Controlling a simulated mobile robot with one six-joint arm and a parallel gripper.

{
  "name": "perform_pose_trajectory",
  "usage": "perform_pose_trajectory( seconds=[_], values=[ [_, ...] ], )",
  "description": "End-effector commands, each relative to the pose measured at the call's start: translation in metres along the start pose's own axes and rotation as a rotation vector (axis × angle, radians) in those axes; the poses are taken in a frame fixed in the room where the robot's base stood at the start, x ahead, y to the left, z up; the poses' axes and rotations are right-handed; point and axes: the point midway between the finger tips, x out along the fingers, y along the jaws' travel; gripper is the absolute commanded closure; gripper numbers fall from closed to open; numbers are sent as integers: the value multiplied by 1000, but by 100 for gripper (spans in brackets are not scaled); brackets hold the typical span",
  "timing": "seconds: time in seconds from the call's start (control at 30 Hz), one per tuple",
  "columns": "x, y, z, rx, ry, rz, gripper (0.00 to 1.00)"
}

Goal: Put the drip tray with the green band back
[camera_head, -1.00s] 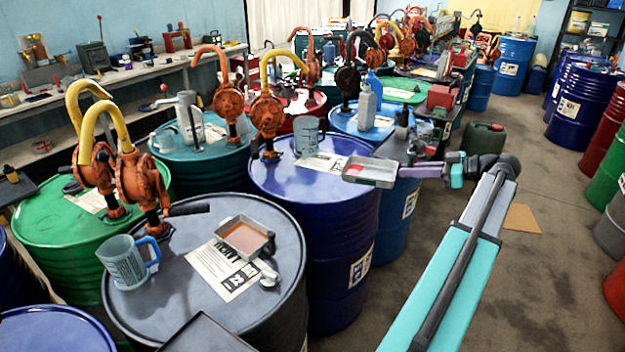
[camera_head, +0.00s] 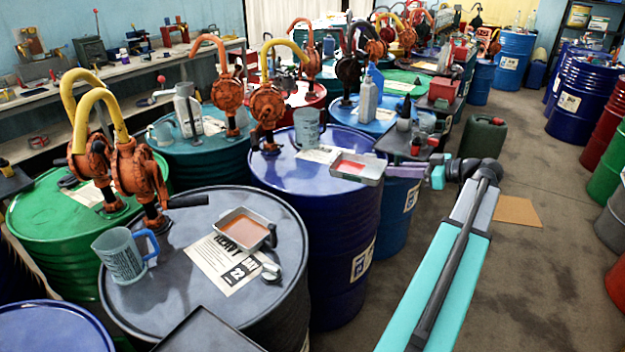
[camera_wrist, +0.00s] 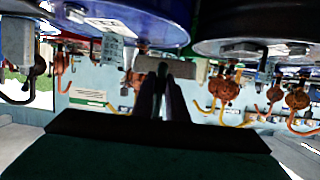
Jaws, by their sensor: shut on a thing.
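A small grey metal tray (camera_head: 369,173) with red liquid in it is held level by my gripper (camera_head: 388,171). It is at the right rim of the dark blue drum (camera_head: 300,190); I cannot tell whether it touches the top. In the wrist view the tray (camera_wrist: 165,68) shows edge-on at the tips of my shut gripper (camera_wrist: 163,88). Another grey tray (camera_head: 268,238), with brown-orange liquid, sits on a paper sheet (camera_head: 228,270) on the dark grey drum (camera_head: 180,310). I cannot make out a green band on either tray.
A grey jug (camera_head: 307,128) and a paper sheet (camera_head: 322,154) are on the blue drum, near an orange hand pump (camera_head: 267,108). A blue-grey mug (camera_head: 120,258) stands on the grey drum. A dark stand with small items (camera_head: 405,143) is behind my gripper.

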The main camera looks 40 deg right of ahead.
Motion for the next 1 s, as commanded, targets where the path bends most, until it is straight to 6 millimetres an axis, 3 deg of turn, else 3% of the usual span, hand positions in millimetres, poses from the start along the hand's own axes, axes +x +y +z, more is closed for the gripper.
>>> perform_pose_trajectory(
  seconds=[0.1,0.3,1.0],
  values=[
    [31,-13,21,13,8,38,100],
    [64,-22,39,31,16,98,100],
    [84,-18,39,38,19,121,100]
  ],
)
